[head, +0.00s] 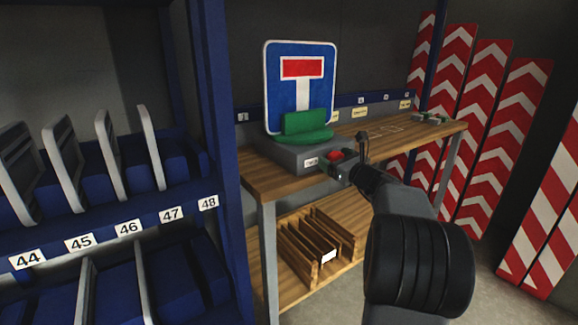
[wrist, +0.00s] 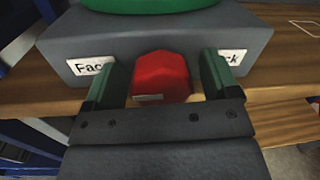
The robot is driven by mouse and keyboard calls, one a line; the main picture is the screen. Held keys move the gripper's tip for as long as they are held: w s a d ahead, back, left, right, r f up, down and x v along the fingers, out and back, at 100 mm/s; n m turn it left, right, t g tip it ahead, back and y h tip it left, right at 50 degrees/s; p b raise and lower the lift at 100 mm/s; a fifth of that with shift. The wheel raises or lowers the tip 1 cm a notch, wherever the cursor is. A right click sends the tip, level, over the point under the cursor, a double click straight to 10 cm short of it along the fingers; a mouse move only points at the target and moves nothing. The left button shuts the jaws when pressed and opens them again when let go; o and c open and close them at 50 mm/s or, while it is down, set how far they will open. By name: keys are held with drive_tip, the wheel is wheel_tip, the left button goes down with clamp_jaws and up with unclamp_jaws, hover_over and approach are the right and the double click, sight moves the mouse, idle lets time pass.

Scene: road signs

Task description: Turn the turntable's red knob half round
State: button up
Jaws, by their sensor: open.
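The turntable has a grey base (head: 290,153) on the wooden bench and a green top (head: 307,134) with a green holder. A blue dead-end sign (head: 301,88) with a red bar and white stem stands upright in it. The red knob (wrist: 160,77) is on the base's front face, between two white labels; it shows small in the head view (head: 335,155). My gripper (wrist: 158,80) is open, with one finger on each side of the knob. A gap seems to show at each side; whether the fingers touch it, I cannot tell. The labels are partly hidden by the fingers.
The wooden bench (head: 262,184) has free room right of the turntable. Small green and grey items (head: 431,118) lie at its far right. A wooden slotted rack (head: 318,245) sits on the lower shelf. A blue numbered rack (head: 110,232) stands left; red-white chevron boards (head: 482,115) lean right.

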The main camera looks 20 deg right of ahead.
drive_tip(key=m+p, duration=0.4)
drive_tip(key=p, duration=0.1)
drive_tip(key=r+m+p, duration=0.1)
drive_tip(key=m+p, duration=0.1)
drive_tip(key=shift+d+m+p, duration=0.15)
drive_tip(key=shift+m+p, duration=0.15)
drive_tip(key=shift+p, duration=0.05)
drive_tip(key=s+d+p, duration=0.1)
drive_tip(key=s, duration=1.3)
drive_tip(key=w+a+r+n+g+y+p, duration=0.1)
drive_tip(key=a+n+g+y+p, duration=0.2)
drive_tip(key=a+n, duration=0.4)
drive_tip(key=a+r+n+g+y+p, duration=0.2)
drive_tip(key=a+n+g+p, duration=0.2)
drive_tip(key=a, duration=0.4)
drive_tip(key=s+a+r+n+g+p, duration=0.1)
drive_tip(key=s+a+n+g+p, duration=0.2)
drive_tip(key=a+n, duration=0.2)
drive_tip(key=s+a+r+n+g+h+p, duration=0.1)
drive_tip(key=s+a+n+g+p, duration=0.2)
drive_tip(key=a+n, duration=0.3)
drive_tip(key=shift+s+a+r+n+g+p, duration=0.2)
drive_tip(key=shift+s+r+n+g+p, duration=0.2)
drive_tip(key=shift+n, duration=1)
